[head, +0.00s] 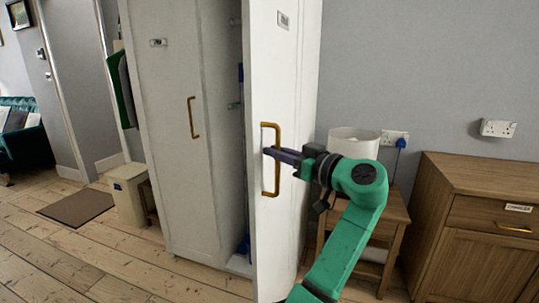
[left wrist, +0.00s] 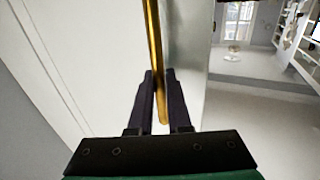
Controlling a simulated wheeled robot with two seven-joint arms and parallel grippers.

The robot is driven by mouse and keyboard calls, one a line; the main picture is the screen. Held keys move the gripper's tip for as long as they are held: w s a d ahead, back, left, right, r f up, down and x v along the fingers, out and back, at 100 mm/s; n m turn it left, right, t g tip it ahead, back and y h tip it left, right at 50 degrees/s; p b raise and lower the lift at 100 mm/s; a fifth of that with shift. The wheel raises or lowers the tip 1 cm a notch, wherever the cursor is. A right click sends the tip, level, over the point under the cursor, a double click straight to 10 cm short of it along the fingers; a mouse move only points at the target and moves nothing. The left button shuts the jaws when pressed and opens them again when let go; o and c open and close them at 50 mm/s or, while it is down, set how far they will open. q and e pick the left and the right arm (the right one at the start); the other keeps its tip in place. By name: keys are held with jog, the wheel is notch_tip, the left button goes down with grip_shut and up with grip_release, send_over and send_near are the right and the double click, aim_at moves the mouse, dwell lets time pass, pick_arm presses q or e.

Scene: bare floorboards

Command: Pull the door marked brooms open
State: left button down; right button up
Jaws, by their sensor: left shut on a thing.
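The right-hand cabinet door (head: 283,90) is white and stands swung open, showing part of the inside. Its small label (head: 283,20) is too blurred to read. A brass bar handle (head: 277,180) is fixed upright on it. My left gripper (head: 270,152) is shut on this handle, near its middle in the head view. In the left wrist view the handle (left wrist: 154,50) runs between my two dark fingers (left wrist: 162,95). The left-hand door (head: 180,80) is closed, with its own brass handle (head: 193,117) and label. My right gripper is not in view.
A blue-handled pole (head: 242,130) stands inside the cabinet. A small wooden table with a white lamp (head: 354,142) stands right of the open door, near a wooden sideboard (head: 480,225). A bin (head: 127,190) and mat (head: 77,208) are at left. Floorboards in front are clear.

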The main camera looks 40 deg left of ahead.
pick_arm(q)
jog(key=shift+w+d, duration=0.15)
jog(key=shift+d, duration=0.2)
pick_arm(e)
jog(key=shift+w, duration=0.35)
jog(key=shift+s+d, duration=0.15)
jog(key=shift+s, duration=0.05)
pick_arm(q)
jog(key=c, duration=0.9)
grip_release()
jog(key=shift+o, duration=0.2)
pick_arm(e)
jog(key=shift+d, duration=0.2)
pick_arm(q)
jog(key=shift+d, duration=0.15)
jog(key=s+d+b, duration=0.1)
jog(key=s+d, duration=0.1)
jog(key=d, duration=1.2)
jog(key=shift+d, duration=0.15)
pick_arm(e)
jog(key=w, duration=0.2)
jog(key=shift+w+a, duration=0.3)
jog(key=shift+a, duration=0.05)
